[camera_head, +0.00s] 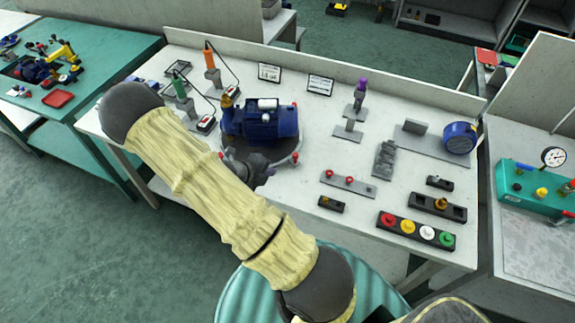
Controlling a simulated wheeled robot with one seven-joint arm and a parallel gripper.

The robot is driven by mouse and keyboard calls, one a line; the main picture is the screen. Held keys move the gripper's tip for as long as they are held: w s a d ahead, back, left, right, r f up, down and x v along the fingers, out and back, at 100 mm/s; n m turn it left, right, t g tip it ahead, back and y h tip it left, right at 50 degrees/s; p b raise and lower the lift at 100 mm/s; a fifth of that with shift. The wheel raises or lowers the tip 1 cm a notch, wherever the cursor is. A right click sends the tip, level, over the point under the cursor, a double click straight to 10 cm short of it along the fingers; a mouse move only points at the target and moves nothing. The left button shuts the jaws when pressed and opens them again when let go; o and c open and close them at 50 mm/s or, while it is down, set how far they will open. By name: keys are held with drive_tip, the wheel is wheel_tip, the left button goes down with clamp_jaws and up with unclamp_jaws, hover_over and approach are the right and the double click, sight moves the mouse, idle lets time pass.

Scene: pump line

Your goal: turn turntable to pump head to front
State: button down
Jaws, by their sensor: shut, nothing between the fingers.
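A blue pump (262,122) stands on a round grey turntable (288,160) on the white bench. Its yellowish-brass end (227,103) faces the left, and a white cap sits on its top. Small red knobs show at the turntable's rim, one at the right and one at the left. My gripper (262,172) is shut and empty at the front edge of the turntable, just below the pump. I cannot tell whether it touches the turntable. My arm covers the bench left of the turntable's front.
Orange (209,58) and green (180,90) corded tools stand behind left. A black strip with coloured buttons (415,231) lies at the front right.

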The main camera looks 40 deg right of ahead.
sight(292, 164)
drive_tip(key=x, duration=0.6)
drive_tip(key=shift+d, duration=0.15)
drive_tip(key=d, duration=0.1)
drive_tip(key=d+p, duration=0.1)
drive_tip(key=shift+w+d, duration=0.15)
drive_tip(key=shift+d, duration=0.1)
drive_tip(key=shift+w+d+p, duration=0.1)
drive_tip(key=shift+d+p, duration=0.2)
drive_tip(key=shift+d, duration=0.3)
drive_tip(key=shift+w, duration=0.2)
drive_tip(key=shift+d, duration=0.15)
